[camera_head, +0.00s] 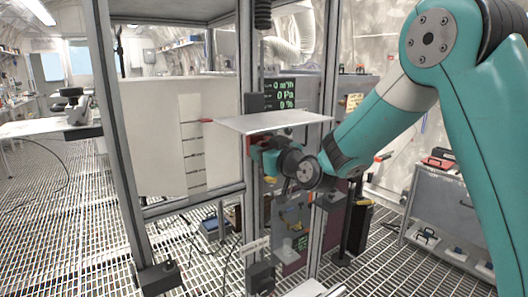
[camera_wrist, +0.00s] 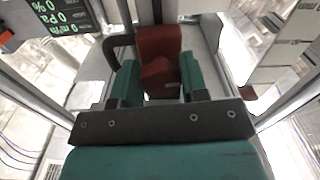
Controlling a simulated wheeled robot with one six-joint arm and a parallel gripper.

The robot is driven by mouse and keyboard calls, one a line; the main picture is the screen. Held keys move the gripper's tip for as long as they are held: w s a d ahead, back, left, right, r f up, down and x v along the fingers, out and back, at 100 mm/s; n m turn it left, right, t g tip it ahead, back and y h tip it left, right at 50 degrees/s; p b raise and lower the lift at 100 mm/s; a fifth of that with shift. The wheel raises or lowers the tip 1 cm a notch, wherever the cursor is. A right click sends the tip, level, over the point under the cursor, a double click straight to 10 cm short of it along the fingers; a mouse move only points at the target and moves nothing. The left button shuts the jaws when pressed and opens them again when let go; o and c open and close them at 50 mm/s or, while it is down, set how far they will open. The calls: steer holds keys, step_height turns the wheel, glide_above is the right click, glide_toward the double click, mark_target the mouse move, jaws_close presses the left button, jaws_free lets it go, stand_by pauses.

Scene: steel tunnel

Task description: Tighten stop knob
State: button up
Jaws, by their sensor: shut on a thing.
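The stop knob (camera_wrist: 158,76) is dark red and sits against a red block (camera_wrist: 158,40) in the wrist view. My gripper (camera_wrist: 160,72) has one teal finger on each side of the knob and is shut on it. In the head view my gripper (camera_head: 262,152) is at the upright post, just below a flat pale plate. A small red part (camera_head: 248,146) shows beside it there; the knob itself is mostly hidden by the gripper.
The flat plate (camera_head: 275,122) lies close above my gripper. A display with green digits (camera_head: 280,94) is behind it. A white panel with a marked scale (camera_head: 193,150) and a red pointer (camera_head: 206,120) stands to the left. Metal frame posts (camera_head: 112,120) surround the rig.

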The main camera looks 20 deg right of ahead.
steer(key=m+b, duration=0.1)
steer(key=m, duration=0.3)
steer(key=shift+a+m, duration=0.1)
steer(key=shift+m, duration=0.3)
steer(key=m, duration=0.5)
steer(key=shift+m, duration=0.3)
steer(key=o, duration=0.9)
steer(key=shift+s, duration=0.1)
steer(key=shift+b+v, duration=3.35)
steer(key=shift+v, duration=5.3)
steer(key=shift+a+r, duration=0.1)
